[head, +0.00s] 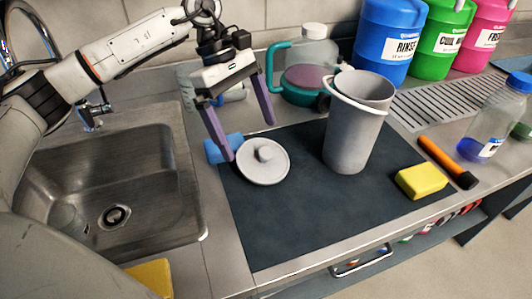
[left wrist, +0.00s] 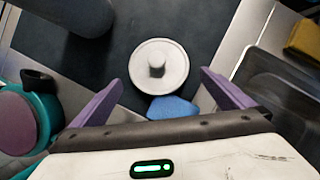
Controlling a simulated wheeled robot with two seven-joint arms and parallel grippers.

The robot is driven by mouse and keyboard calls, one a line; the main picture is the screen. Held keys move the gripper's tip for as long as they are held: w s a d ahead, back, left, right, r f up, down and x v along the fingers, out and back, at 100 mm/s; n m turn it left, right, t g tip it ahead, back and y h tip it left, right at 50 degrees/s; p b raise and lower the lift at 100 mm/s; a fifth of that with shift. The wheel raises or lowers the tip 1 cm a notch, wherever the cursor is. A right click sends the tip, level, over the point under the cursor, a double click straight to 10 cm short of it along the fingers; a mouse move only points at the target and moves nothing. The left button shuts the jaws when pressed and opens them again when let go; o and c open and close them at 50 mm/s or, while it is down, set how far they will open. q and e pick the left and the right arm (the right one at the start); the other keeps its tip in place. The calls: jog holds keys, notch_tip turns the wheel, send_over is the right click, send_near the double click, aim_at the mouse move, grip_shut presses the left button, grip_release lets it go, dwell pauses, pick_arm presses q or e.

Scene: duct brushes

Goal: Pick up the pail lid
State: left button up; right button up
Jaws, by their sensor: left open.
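The pail lid (head: 264,161) is a round, light grey disc with a knob, lying on the dark mat (head: 290,215). It also shows in the left wrist view (left wrist: 175,75), straight ahead of the fingers. The grey pail (head: 352,130) stands upright on the mat to the right of the lid, with a pale handle ring around its top. My left gripper (head: 248,138) is open above and behind the lid, its purple fingers spread wide and nothing between them. In the left wrist view the fingers (left wrist: 160,98) point toward the lid. My right gripper is not in view.
A blue sponge (head: 222,148) lies just behind the lid. A yellow sponge (head: 421,181) and an orange-and-black tool (head: 449,162) are at the right. A sink (head: 110,190) is at the left. The mat's front is clear.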

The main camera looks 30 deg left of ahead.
aim_at(258, 155)
pick_arm(q)
jog(key=p+x, duration=0.1)
jog(key=x, duration=0.4)
jog(key=shift+w+d+f, duration=0.1)
jog(key=shift+d+f, duration=0.2)
jog(key=shift+f, duration=0.05)
jog(key=shift+c, duration=0.4)
jog(key=c, duration=0.7)
jog(key=shift+r, duration=0.15)
jog(key=shift+c, duration=0.2)
